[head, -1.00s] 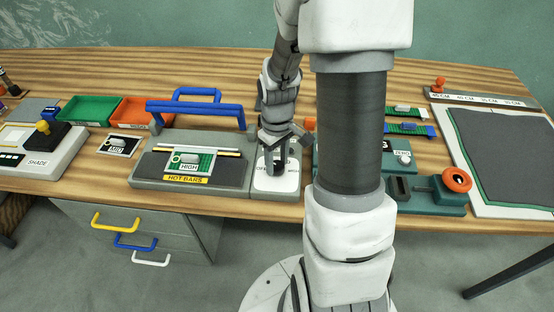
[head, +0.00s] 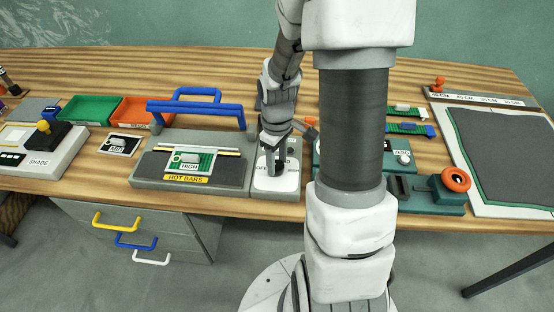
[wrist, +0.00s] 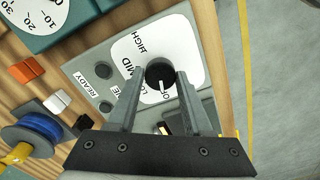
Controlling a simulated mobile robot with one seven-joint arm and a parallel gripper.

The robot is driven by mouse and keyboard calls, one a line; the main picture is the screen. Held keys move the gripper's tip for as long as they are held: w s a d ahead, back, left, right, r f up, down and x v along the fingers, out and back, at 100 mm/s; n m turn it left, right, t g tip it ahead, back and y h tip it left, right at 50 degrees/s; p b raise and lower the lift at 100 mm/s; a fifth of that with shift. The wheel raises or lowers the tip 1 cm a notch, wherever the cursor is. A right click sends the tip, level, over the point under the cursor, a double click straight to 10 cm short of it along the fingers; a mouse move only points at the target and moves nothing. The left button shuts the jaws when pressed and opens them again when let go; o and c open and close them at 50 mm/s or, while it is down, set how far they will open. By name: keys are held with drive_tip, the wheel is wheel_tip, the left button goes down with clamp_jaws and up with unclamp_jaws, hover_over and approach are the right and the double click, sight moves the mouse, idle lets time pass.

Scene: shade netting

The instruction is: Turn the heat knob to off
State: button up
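The heat knob (wrist: 160,72) is dark and round, on a white dial plate (wrist: 194,62) marked with HIGH, MID, LOW and OFF. In the wrist view its white pointer line points down toward the OFF label, partly covered by the fingers. My gripper (wrist: 160,79) has one finger on each side of the knob, and both fingertips appear to touch it. In the head view my gripper (head: 277,165) stands over the dial plate (head: 261,185), at the right end of the grey hot-bars unit, and mostly hides the knob.
The hot-bars unit (head: 143,182) has a raised blue handle (head: 196,108) left of my gripper. A green device with a dial (head: 404,158) stands close on the right. Green (head: 88,110) and orange (head: 134,111) trays sit at the left.

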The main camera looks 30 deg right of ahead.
sight(277, 165)
drive_tip(key=o, duration=0.4)
drive_tip(key=shift+c, duration=0.2)
wheel_tip(277, 165, up, 17)
drive_tip(key=p, duration=0.2)
drive_tip(key=shift+r, duration=0.2)
